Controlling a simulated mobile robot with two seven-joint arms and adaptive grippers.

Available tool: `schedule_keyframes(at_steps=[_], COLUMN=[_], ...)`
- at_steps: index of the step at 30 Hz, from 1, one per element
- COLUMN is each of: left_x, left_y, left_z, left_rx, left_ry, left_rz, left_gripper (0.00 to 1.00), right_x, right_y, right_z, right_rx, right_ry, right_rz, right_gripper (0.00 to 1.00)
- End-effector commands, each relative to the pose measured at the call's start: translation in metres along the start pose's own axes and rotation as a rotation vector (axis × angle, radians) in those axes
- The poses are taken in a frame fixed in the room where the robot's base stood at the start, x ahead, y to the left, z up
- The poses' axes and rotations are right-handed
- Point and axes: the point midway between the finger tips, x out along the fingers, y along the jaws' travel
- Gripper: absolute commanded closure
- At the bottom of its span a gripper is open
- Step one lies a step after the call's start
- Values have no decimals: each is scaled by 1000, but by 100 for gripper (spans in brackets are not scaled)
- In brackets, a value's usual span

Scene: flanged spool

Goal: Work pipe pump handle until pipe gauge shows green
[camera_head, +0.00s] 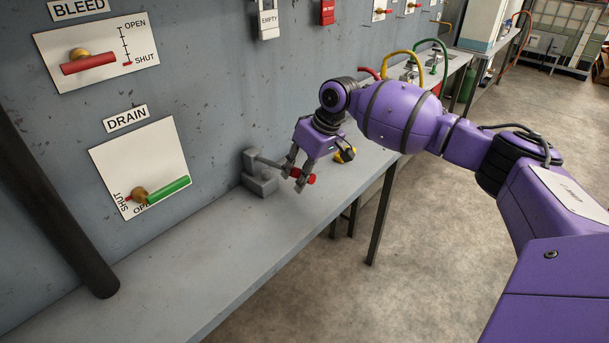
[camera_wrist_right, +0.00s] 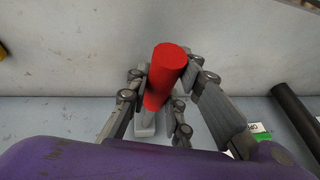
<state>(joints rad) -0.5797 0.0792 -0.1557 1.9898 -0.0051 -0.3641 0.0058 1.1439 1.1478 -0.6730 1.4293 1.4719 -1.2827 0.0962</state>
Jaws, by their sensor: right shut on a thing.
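The pump (camera_head: 262,181) is a grey block with a lever on the bench against the wall. Its handle ends in a red grip (camera_head: 310,179). My right gripper (camera_head: 298,180) is shut on the red grip. In the right wrist view the red grip (camera_wrist_right: 165,77) stands between the fingers (camera_wrist_right: 160,92), with the grey pump base (camera_wrist_right: 145,125) behind it. I cannot make out a pipe gauge or its reading in these views. My left gripper is not in view.
On the wall at left are the BLEED panel (camera_head: 120,45) with a red lever and the DRAIN panel (camera_head: 108,165) with a green lever. A dark pipe (camera_head: 50,205) slants down at left. A yellow object (camera_head: 346,155) sits beyond the gripper. The near bench top (camera_head: 200,255) is clear.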

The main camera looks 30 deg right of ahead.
Motion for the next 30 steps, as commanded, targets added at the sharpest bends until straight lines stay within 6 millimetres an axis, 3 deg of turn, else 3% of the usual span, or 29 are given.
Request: schedule_keyframes(at_steps=[7, 15, 30], left_x=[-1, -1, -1], left_y=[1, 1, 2], left_z=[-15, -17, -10], left_rx=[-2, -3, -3], left_ry=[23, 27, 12], left_rz=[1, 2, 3], left_gripper=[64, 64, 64], right_x=[18, 34, 38], right_y=[5, 8, 9], right_z=[5, 9, 10], right_rx=[-15, -32, -36], right_ry=[107, 197, 221], right_rz=[-14, -22, -23], right_gripper=[100, 100, 100])
